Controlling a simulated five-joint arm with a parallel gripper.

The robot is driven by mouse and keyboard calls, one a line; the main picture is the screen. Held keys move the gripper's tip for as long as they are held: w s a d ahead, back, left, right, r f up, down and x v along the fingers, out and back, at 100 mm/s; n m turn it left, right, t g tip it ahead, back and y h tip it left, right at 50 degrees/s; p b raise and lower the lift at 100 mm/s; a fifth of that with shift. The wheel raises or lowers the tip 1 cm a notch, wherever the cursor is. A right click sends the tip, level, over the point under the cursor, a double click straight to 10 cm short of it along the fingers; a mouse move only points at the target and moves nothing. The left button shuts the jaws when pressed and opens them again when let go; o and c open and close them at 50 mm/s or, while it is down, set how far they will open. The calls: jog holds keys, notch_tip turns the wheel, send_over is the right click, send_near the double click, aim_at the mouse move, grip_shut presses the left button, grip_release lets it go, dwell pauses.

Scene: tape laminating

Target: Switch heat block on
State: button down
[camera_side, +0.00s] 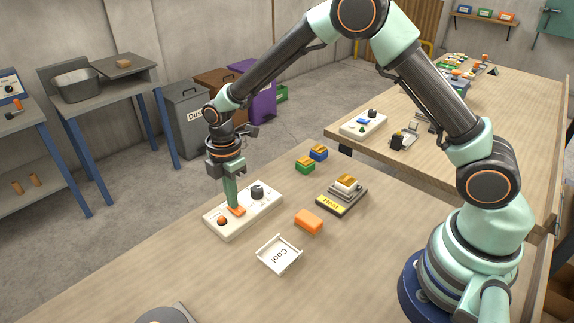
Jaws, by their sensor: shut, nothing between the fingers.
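The heat block (341,201) is a dark grey plate with a yellow "Heat" label, right of centre on the wooden table. A pale block with a yellow top sits on it. A white switch panel (266,203) lies to its left, with a round orange button (222,221), an orange rocker-like part (238,211) and a dark knob (257,191). My gripper (233,206) points down over the panel, shut and empty. Its tips are at the orange rocker-like part and partly hide it; I cannot tell if they touch or press it.
An orange block (309,221) and a white "Cool" tray (279,256) lie in front of the heat block. A green block (305,166) and a blue block (318,153) lie behind. A second table (450,165) stands behind at the right. The table's front is mostly clear.

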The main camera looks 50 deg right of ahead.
aim_at(245, 218)
jog(key=shift+s, duration=0.75)
jog(key=shift+r, duration=0.1)
notch_tip(245, 218, up, 14)
jog(key=s, duration=0.2)
jog(key=shift+s, duration=0.2)
